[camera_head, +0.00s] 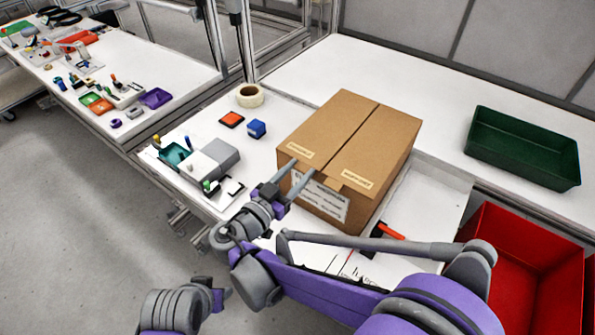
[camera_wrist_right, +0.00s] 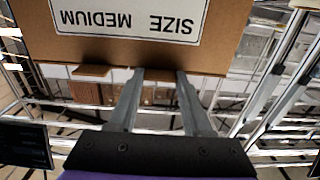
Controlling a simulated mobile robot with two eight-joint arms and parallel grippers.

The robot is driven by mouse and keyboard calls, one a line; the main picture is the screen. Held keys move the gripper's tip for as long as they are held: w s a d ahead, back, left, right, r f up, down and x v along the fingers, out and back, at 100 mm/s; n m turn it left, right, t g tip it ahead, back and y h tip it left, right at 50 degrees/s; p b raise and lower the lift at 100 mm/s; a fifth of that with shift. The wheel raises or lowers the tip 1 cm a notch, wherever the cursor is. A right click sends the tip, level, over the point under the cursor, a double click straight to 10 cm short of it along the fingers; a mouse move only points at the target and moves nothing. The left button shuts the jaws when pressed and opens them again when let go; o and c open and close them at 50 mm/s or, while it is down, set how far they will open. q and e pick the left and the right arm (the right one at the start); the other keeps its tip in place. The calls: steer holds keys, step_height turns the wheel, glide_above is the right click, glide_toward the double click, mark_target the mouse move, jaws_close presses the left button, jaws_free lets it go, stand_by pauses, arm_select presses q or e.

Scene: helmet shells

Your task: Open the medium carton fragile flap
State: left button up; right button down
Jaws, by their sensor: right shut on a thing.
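The brown medium carton (camera_head: 345,140) stands on the white table with its two top flaps lying flat and meeting at a dark seam. Pale labels (camera_head: 357,179) sit near the front edge of the flaps; their print is too small to read. The front face has a white label, which reads SIZE MEDIUM upside down in the right wrist view (camera_wrist_right: 130,18). My right gripper (camera_head: 303,168) is at the carton's front top edge. In the right wrist view its fingers (camera_wrist_right: 160,73) are shut on a small brown tab of a flap. My left gripper's fingers do not show.
A green tray (camera_head: 522,150) is on the back table, right of the carton. A red bin (camera_head: 520,265) stands at the lower right. A red-handled tool (camera_head: 391,231) lies in front.

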steer(key=shift+r, duration=0.1)
steer(key=w+a+r+n+p, duration=0.1)
steer(key=w+a+r+n, duration=0.2)
steer(key=n, duration=0.7)
steer(key=w+a+r+n+p, duration=0.2)
steer(key=a+r+n, duration=0.3)
steer(key=n, duration=0.5)
steer(key=shift+w+a, duration=0.6)
steer(key=shift+w, duration=0.25)
steer(key=shift+r+n, duration=0.1)
steer(key=shift+n, duration=0.2)
